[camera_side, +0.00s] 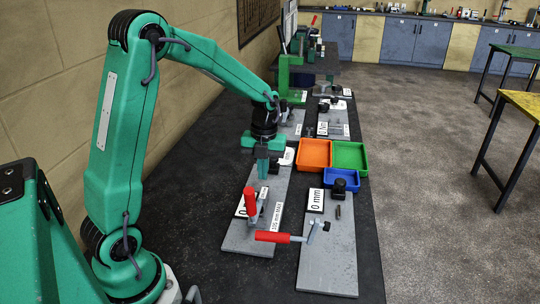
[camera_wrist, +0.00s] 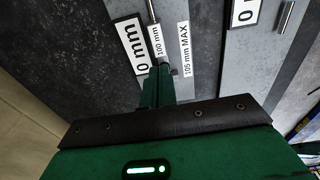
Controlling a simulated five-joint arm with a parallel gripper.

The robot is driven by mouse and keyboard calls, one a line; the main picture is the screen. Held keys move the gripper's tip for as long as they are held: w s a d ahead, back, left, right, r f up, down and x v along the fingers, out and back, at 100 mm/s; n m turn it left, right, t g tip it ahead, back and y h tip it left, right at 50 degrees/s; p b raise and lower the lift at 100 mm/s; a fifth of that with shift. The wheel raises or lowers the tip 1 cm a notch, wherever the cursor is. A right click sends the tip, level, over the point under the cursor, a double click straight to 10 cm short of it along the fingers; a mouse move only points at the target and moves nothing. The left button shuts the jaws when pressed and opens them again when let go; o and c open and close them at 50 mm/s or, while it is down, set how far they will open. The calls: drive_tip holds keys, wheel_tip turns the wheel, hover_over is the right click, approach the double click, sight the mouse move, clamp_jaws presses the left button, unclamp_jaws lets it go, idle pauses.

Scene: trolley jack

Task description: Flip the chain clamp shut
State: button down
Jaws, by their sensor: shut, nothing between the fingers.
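Two red-handled clamps show in the side view. One red handle (camera_side: 250,203) stands nearly upright on the left grey plate (camera_side: 243,237). The other red handle (camera_side: 272,237) lies level, reaching from the right grey plate (camera_side: 328,262) across the gap towards the left plate. I cannot tell which is the chain clamp, and no chain is clear. My gripper (camera_side: 262,172) is shut and empty, pointing down over the far part of the left plate, beyond the upright handle. In the wrist view its fingers (camera_wrist: 159,72) are together beside the printed labels, near a thin metal rod (camera_wrist: 153,12).
Orange (camera_side: 314,154), green (camera_side: 350,156) and blue (camera_side: 341,178) bins stand beyond the right plate. More plates and a green device (camera_side: 290,72) stand farther back. A wall bounds the left. The dark bench (camera_side: 206,262) is clear left of the plates.

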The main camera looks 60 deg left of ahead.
drive_tip(key=w+a+r, duration=0.1)
drive_tip(key=w+a, duration=0.4)
drive_tip(key=shift+r, duration=0.35)
drive_tip(key=shift+r, duration=0.1)
idle(0.3)
drive_tip(key=s+d+r+n+t, duration=0.3)
drive_tip(key=s+d+r+n, duration=0.55)
drive_tip(key=r+n, duration=0.2)
drive_tip(key=s+d+n+t, duration=0.1)
drive_tip(key=s+d+n, duration=0.2)
drive_tip(key=s+n, duration=0.3)
drive_tip(key=s+d+r+n+t, duration=0.1)
drive_tip(key=s+d+n+t, duration=0.1)
drive_tip(key=s+d+n, duration=0.2)
drive_tip(key=s+n, duration=0.3)
drive_tip(key=n, duration=0.3)
drive_tip(key=shift+s, duration=0.2)
